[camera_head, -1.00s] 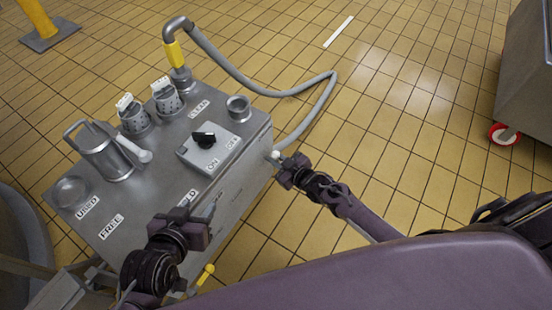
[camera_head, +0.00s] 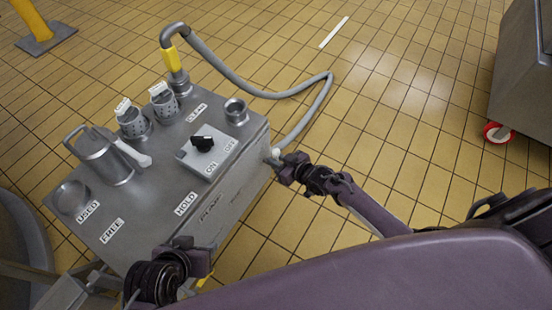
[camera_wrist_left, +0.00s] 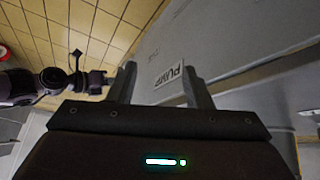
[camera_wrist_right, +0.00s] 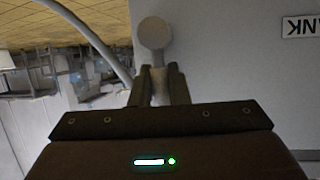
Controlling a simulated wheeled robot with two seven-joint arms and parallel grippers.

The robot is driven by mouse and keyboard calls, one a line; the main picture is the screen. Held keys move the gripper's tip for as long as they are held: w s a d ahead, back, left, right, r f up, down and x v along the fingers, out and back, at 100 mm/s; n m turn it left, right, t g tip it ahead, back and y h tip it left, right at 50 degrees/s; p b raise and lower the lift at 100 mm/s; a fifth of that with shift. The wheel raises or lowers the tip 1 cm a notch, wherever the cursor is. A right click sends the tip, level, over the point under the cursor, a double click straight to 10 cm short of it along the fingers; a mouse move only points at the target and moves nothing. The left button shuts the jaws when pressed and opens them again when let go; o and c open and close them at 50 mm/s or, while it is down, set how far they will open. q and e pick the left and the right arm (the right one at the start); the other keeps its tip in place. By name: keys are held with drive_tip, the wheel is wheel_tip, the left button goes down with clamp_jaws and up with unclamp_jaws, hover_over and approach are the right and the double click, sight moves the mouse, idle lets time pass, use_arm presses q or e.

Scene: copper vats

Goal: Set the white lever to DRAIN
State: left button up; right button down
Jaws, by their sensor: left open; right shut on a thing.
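The white lever (camera_wrist_right: 155,35) has a round pale knob and a short stem on the grey side panel of the metal unit. In the right wrist view my right gripper (camera_wrist_right: 158,88) is shut on its stem, with the knob beyond the fingertips. In the head view the knob (camera_head: 275,154) shows at the unit's right side, beside my right gripper (camera_head: 286,165). No DRAIN label is readable; part of a label ending in "ANK" (camera_wrist_right: 303,26) shows. My left gripper (camera_wrist_left: 160,85) is open and empty before the side panel's PUMP label (camera_wrist_left: 168,75); it also shows low in the head view (camera_head: 195,248).
The unit's top (camera_head: 150,200) carries a black ON/OFF knob (camera_head: 203,143), a metal jug (camera_head: 104,158), perforated cups and a cup. A grey hose (camera_head: 250,92) loops behind to the right. A wheeled metal cabinet (camera_head: 520,85) stands far right. Tiled floor between is clear.

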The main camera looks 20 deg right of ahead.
drive_tip(key=c, duration=1.4)
unclamp_jaws()
drive_tip(key=shift+s+d, duration=0.1)
use_arm(q)
drive_tip(key=shift+s+a+r+n+g+y+p, duration=0.1)
drive_tip(key=shift+s+a+g+y+p, duration=0.2)
drive_tip(key=shift+a+p, duration=0.25)
drive_tip(key=shift+s+a+r+n+g+y+p, duration=0.1)
drive_tip(key=shift+a+g+y+p, duration=0.15)
drive_tip(key=shift+a+g+p, duration=0.25)
drive_tip(key=shift+s+a+n+g+y+p, duration=0.1)
drive_tip(key=shift+s+a+g+y+p, duration=0.15)
drive_tip(key=shift+a+p, duration=0.35)
use_arm(e)
drive_tip(key=shift+v, duration=3.8)
use_arm(q)
drive_tip(key=shift+a, duration=0.1)
